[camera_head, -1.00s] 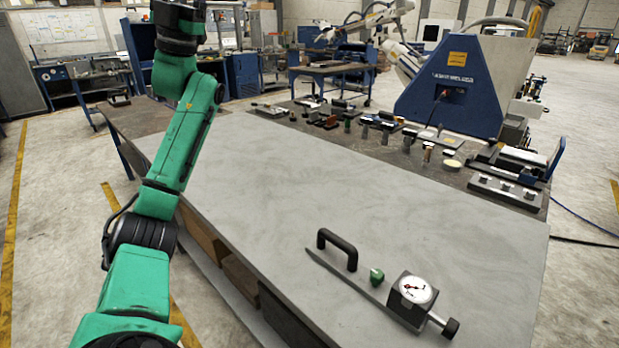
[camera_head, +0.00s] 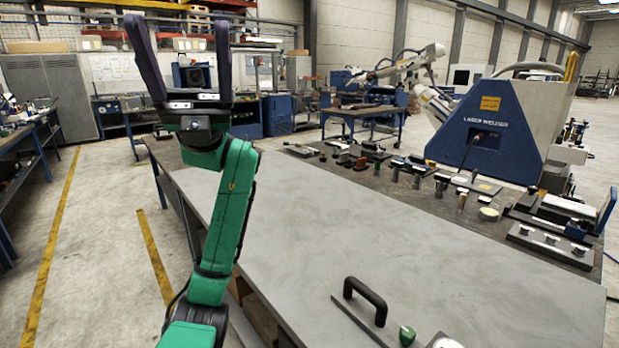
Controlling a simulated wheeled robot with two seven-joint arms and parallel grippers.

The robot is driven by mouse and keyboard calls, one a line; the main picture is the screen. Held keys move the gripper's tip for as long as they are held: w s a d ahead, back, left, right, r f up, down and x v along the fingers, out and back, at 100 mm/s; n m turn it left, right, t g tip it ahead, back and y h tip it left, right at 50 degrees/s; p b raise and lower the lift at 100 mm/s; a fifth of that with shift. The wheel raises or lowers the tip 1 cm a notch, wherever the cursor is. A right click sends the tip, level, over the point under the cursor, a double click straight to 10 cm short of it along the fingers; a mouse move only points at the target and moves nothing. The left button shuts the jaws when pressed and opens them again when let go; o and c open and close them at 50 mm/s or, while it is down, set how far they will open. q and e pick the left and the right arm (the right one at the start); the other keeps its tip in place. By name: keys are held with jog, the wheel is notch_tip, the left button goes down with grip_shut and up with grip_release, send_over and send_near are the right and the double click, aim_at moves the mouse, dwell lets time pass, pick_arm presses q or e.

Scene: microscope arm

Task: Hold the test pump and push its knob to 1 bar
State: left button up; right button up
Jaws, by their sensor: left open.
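The test pump lies on the grey tabletop at the lower right. Its black handle (camera_head: 365,298) stands up from a flat dark base (camera_head: 350,309). A small green part (camera_head: 407,335) sits beside the handle. Only the top of its white-faced gauge (camera_head: 446,342) shows at the bottom edge. The pump's black knob is out of view below the frame. My left gripper (camera_head: 178,20) is raised at the upper left, open and empty, with its fingers pointing up. It is well away from the pump. My right gripper is not in view.
The grey tabletop (camera_head: 400,225) is bare between my left arm and the pump. Several small tools and parts (camera_head: 400,170) line its back edge. A grey fixture plate (camera_head: 550,245) lies at the right. A blue laser welder (camera_head: 500,130) stands behind.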

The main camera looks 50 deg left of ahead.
aim_at(402, 337)
pick_arm(q)
jog(key=w+d+f+n+t+y, duration=0.25)
jog(key=w+f+n+t, duration=0.6)
jog(key=f+t, duration=0.45)
jog(key=w+d+f+n+t+y, duration=0.2)
jog(key=w+d+f+n+t, duration=0.1)
jog(key=w+f+n+t, duration=0.9)
jog(key=s+d+f+m+t+y, duration=0.1)
jog(key=s+f+y, duration=0.2)
jog(key=f+y, duration=0.35)
jog(key=s+d+f+m+y, duration=0.1)
jog(key=s+d+f+y, duration=0.15)
jog(key=f, duration=0.75)
jog(key=s+d+f+m+t+y, duration=0.1)
jog(key=s+f+y, duration=0.1)
jog(key=f+y, duration=0.5)
jog(key=w+d, duration=0.1)
jog(key=w, duration=0.3)
jog(key=w+d+f+h, duration=0.1)
jog(key=w+d, duration=0.1)
jog(key=w, duration=0.2)
jog(key=w+d+h, duration=0.1)
jog(key=w, duration=0.4)
jog(key=shift+d+f+h, duration=0.25)
jog(key=shift+d+f, duration=0.05)
jog(key=shift+f, duration=0.05)
jog(key=shift+c, duration=0.4)
grip_shut()
